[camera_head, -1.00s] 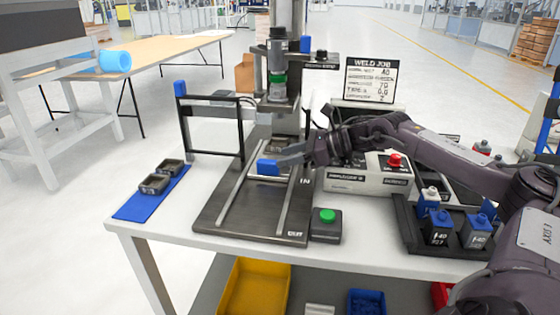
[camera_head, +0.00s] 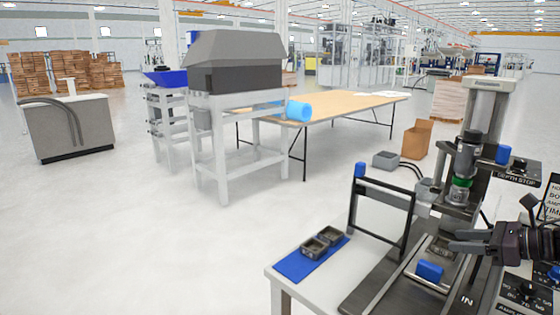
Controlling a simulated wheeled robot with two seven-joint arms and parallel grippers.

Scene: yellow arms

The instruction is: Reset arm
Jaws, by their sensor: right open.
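My right gripper (camera_head: 455,240) comes in from the right edge, dark grey, with its jaws pointing left. It is open, and I see nothing held in it. Its fingers are in front of the black fixture with rails (camera_head: 378,292), just below the press head (camera_head: 463,180). A blue block (camera_head: 430,270) on the fixture shows a little below and left of the fingers; I cannot tell whether they touch. Most of my right arm is outside the picture. My left gripper is not in view.
The white bench (camera_head: 335,270) carries a blue mat (camera_head: 300,265) with two small grey trays. A black upright frame (camera_head: 380,222) with a blue top stands left of the press. A wooden table (camera_head: 350,105) and a grey machine stand are behind.

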